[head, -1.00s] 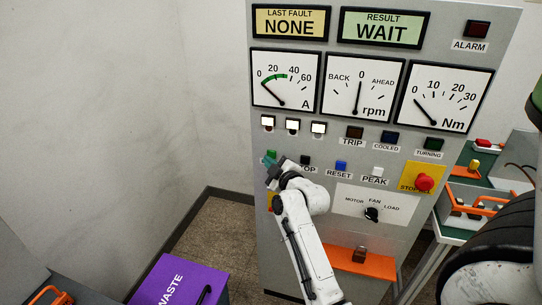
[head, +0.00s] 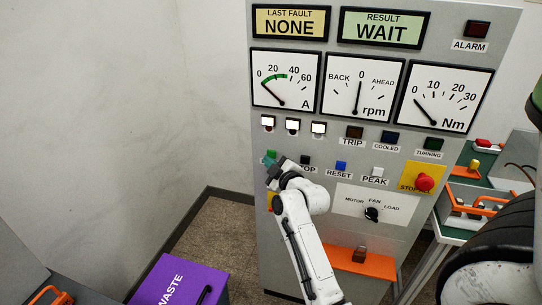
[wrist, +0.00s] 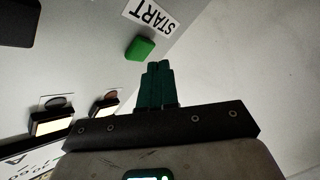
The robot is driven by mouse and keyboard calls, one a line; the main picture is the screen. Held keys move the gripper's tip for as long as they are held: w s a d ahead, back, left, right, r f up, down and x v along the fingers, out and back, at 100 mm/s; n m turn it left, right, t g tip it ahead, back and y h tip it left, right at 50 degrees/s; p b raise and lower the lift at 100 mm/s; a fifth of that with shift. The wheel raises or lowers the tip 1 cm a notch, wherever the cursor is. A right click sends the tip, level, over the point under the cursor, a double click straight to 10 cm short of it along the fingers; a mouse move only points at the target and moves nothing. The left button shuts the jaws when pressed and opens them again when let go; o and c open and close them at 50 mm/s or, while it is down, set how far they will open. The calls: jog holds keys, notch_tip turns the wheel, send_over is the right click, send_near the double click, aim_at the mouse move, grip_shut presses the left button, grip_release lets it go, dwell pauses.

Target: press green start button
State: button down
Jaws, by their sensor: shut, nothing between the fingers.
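The green start button (head: 271,154) is at the left of the panel's button row, partly behind my gripper (head: 266,161). In the wrist view the green button (wrist: 140,48) stands out from the panel beside a white START label (wrist: 153,15). My gripper's dark green fingers (wrist: 158,66) are shut and empty. In that view their tips are just below and right of the button, with a small gap in the picture; the depth between them is hard to judge. The START label is hidden in the head view.
The grey panel (head: 300,230) carries STOP, RESET (head: 341,166) and PEAK (head: 377,172) buttons to the right. A red emergency stop (head: 424,183) sits on a yellow plate. The result display (head: 384,28) reads WAIT. A purple waste bin (head: 180,283) stands at lower left.

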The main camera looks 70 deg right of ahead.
jog(key=shift+d, duration=0.1)
jog(key=shift+d+b, duration=0.35)
jog(key=shift+b, duration=0.15)
jog(key=shift+d+b, duration=0.4)
dwell(0.6)
jog(key=shift+a, duration=0.15)
jog(key=shift+a+p, duration=0.3)
jog(key=shift+a, duration=0.4)
jog(key=shift+a, duration=0.1)
jog(key=shift+s+a+p, duration=0.2)
jog(key=shift+a+p, duration=0.95)
jog(key=shift+a, duration=1.25)
